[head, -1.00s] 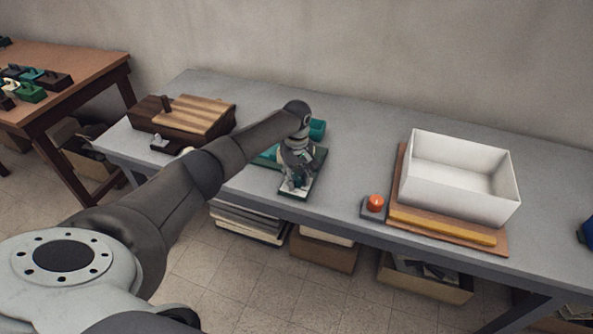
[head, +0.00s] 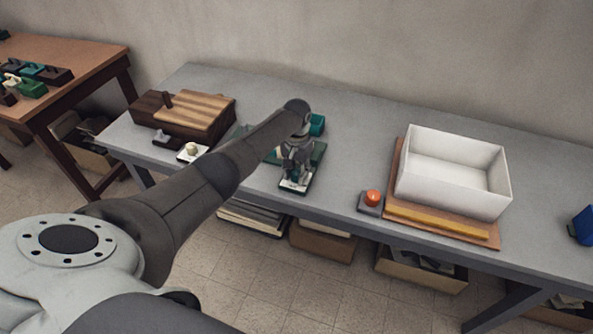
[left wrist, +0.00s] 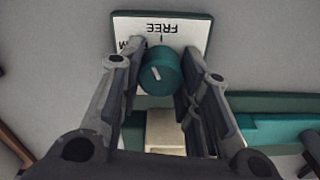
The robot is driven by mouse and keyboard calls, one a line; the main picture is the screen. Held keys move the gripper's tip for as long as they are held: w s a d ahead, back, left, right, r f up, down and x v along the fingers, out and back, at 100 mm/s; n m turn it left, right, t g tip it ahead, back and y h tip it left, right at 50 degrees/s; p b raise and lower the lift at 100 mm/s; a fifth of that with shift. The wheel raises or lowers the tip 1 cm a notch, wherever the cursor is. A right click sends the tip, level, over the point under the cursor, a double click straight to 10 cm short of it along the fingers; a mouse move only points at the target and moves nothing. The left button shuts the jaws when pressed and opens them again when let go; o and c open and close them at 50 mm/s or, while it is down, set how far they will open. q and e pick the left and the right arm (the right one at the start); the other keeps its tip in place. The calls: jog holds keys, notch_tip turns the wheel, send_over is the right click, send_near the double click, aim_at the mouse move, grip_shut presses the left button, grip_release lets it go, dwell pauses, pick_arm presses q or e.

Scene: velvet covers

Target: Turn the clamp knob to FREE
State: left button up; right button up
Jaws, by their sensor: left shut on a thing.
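The clamp knob (left wrist: 160,72) is a teal round knob with a short white mark, on a white plate (left wrist: 192,32) in the left wrist view. The word FREE, upside down there, stands beyond the knob with a tick below it. The white mark lies slanted on the knob's face and does not line up with the tick. Letters at the plate's left are partly hidden by a finger. My left gripper (left wrist: 158,80) has its fingers on both sides of the knob, shut on it. In the head view my left gripper (head: 294,174) is over the plate at the table's front edge.
A cream block (left wrist: 166,132) sits beside the knob. On the grey table (head: 352,140) are a striped wooden box (head: 205,108), a cream knob on a small plate (head: 191,150), an orange-red button (head: 373,197) and a white open bin (head: 452,190).

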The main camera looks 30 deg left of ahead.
aim_at(297, 171)
pick_arm(q)
jog(key=m, duration=0.4)
jog(key=shift+m, duration=0.4)
dwell(0.4)
jog(key=o, duration=1)
jog(key=shift+r, duration=0.1)
notch_tip(297, 171, up, 12)
jog(key=shift+f, duration=0.1)
